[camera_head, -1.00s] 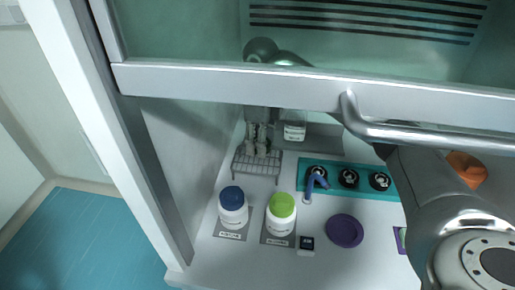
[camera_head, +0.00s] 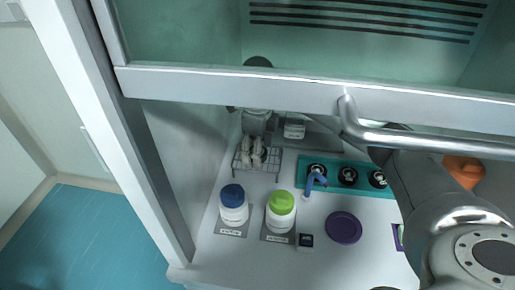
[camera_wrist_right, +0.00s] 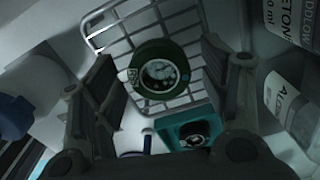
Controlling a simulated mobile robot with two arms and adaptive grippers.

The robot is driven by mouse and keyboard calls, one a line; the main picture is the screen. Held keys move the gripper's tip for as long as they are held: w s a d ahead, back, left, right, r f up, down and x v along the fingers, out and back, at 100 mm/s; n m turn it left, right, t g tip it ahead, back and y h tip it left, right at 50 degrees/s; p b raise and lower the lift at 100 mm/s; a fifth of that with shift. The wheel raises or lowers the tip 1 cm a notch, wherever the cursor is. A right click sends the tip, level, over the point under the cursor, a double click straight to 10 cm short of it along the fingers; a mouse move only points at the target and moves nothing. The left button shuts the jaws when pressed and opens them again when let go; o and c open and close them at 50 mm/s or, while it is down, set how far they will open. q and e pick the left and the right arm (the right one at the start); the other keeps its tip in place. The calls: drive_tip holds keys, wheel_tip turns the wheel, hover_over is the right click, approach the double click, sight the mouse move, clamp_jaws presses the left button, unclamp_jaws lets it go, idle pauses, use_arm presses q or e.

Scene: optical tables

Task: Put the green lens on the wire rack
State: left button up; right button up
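The green lens (camera_wrist_right: 160,72), a dark green ring mount with a clear centre, shows in the right wrist view against the wire rack (camera_wrist_right: 113,30), between my fingers. In the head view the wire rack (camera_head: 272,164) stands at the back left of the bench, and the lens is hard to make out there. My right gripper (camera_head: 253,158) is over the rack, pointing down. In the wrist view the fingers of my right gripper (camera_wrist_right: 160,65) are spread on either side of the lens, with narrow gaps showing. My left gripper is not in view.
A teal holder (camera_head: 335,163) with black round mounts stands right of the rack. A blue-capped bottle (camera_head: 233,207), a green-capped bottle (camera_head: 280,213) and a purple disc (camera_head: 344,228) are in front. The hood sash (camera_head: 230,86) crosses above; clear bottles stand behind.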

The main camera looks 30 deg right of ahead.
drive_tip(key=shift+r, duration=0.1)
wheel_tip(320, 180, up, 12)
drive_tip(key=shift+b, duration=0.4)
idle(0.7)
